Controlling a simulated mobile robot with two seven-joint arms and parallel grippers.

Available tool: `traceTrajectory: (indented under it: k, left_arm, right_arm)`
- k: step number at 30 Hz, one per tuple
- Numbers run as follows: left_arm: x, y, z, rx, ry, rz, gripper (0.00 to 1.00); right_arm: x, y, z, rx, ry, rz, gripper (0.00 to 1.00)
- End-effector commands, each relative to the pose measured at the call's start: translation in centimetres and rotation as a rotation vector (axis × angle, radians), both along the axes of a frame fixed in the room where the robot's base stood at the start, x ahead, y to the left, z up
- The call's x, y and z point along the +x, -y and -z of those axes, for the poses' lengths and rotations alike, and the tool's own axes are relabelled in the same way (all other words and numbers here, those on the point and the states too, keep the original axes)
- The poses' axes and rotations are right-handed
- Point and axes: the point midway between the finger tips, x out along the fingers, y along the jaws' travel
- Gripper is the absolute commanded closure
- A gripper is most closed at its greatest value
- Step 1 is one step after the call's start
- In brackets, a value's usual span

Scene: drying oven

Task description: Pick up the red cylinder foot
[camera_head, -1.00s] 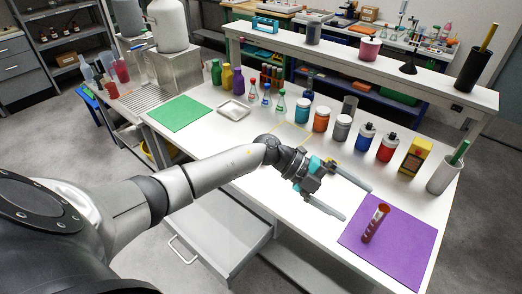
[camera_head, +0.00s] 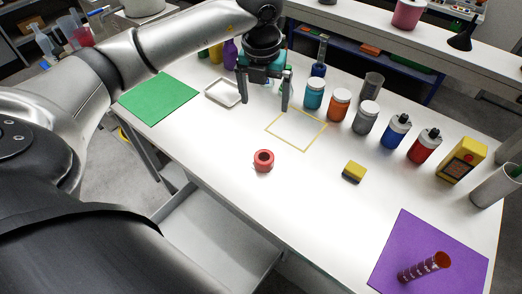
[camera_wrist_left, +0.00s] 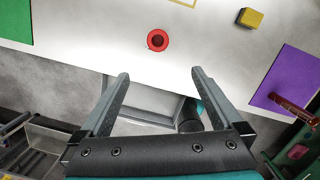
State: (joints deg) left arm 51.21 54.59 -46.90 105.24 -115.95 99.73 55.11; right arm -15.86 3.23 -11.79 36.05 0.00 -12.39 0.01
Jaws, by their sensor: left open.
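The red cylinder foot (camera_head: 263,167) is a short red ring with a dark central hole, resting on the white table near its front edge. It also shows in the left wrist view (camera_wrist_left: 150,42), at the top centre, beyond my fingertips. My left gripper (camera_head: 265,104) is open and empty, its fingers pointing down above the table and apart from the ring. It also shows in the left wrist view (camera_wrist_left: 160,73). A dark red cylinder (camera_head: 424,267) with pale marks lies or leans on the purple mat (camera_head: 455,258); which, I cannot tell.
A yellow-and-grey block (camera_head: 354,171) sits right of the ring. A yellow outlined square (camera_head: 297,130) lies behind it. Several jars and bottles, including a teal jar (camera_head: 314,94), line the back. A white tray (camera_head: 212,88) and green mat (camera_head: 158,98) are left.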

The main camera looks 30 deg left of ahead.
Motion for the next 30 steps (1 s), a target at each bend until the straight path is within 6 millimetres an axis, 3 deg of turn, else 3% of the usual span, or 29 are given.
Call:
traceTrajectory:
  k: [1, 5, 12, 22, 30]
  left_arm:
    - [0.0, 0.0, 2.5, -0.001, 0.000, 0.001, 0.00]
    - [0.0, 0.0, 5.7, -0.002, 0.000, 0.000, 0.00]
    - [0.0, 0.0, 10.2, -0.003, 0.001, 0.000, 0.00]
    - [0.2, 0.0, 13.0, -0.003, -0.002, -0.001, 0.00]
    - [0.9, -0.2, 18.6, -0.003, -0.004, -0.001, 0.00]
  right_arm:
    - [-1.2, 1.1, 2.5, -0.015, -0.019, -0.003, 0.32]
    - [-3.4, 2.7, 5.9, -0.039, -0.056, -0.005, 0.32]
    - [-2.9, 2.8, 10.4, -0.040, -0.049, -0.002, 0.32]
    - [-1.9, 1.4, 12.0, -0.019, -0.030, 0.003, 0.32]
    - [-1.9, 1.3, 12.9, -0.018, -0.030, 0.002, 0.32]
